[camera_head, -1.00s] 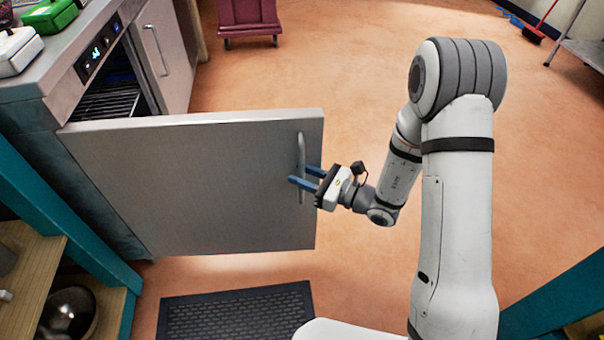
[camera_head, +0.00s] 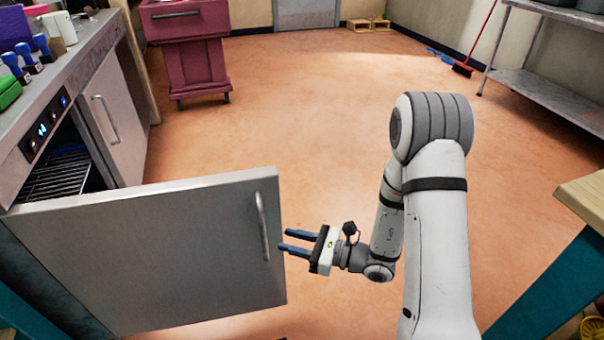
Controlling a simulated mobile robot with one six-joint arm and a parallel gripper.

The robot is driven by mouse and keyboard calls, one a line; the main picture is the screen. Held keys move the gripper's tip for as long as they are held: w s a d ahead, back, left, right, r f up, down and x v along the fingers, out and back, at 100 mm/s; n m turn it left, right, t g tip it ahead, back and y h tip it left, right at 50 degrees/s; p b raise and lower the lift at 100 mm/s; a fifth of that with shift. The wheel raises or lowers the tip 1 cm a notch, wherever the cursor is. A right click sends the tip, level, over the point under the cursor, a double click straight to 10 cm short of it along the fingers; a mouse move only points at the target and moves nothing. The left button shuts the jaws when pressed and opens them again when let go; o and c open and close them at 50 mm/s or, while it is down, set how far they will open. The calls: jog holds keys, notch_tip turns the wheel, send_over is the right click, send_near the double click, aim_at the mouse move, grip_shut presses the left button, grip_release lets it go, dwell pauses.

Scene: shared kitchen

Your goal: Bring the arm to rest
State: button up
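My gripper (camera_head: 283,243) has two blue fingers that point left and stand apart with nothing between them. It is just right of the open oven door (camera_head: 150,260) and its vertical handle (camera_head: 263,226). The fingers look clear of the handle, with a small gap at the door's right edge. My arm (camera_head: 432,220) is bent, with its elbow high on the right and the forearm hanging down to the wrist.
A steel cabinet door (camera_head: 113,120) is shut behind the oven rack (camera_head: 58,178). A maroon cart (camera_head: 190,55) stands at the back left. A metal shelf (camera_head: 545,90) and a wooden counter (camera_head: 585,200) are at right. The middle floor (camera_head: 310,110) is clear.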

jog(key=shift+r, duration=0.1)
jog(key=s+d+r+n+g+h+p, duration=0.2)
jog(key=s+r+n+g+h+p, duration=0.15)
jog(key=s+r+n+p, duration=0.45)
jog(key=s+d+r+n+g+h+p, duration=0.25)
jog(key=s+r+n+g+p, duration=0.2)
jog(key=r, duration=0.75)
jog(key=s+d+r+n+t+h+p, duration=0.1)
jog(key=d+r+n+t+h+p, duration=0.5)
jog(key=d+r+h+p, duration=0.5)
jog(key=d+r+n+p, duration=0.1)
jog(key=d+r+n, duration=0.1)
jog(key=d+r, duration=0.4)
notch_tip(320, 180, up, 2)
jog(key=shift+s+r+t+h, duration=0.25)
jog(key=shift+t+h, duration=0.05)
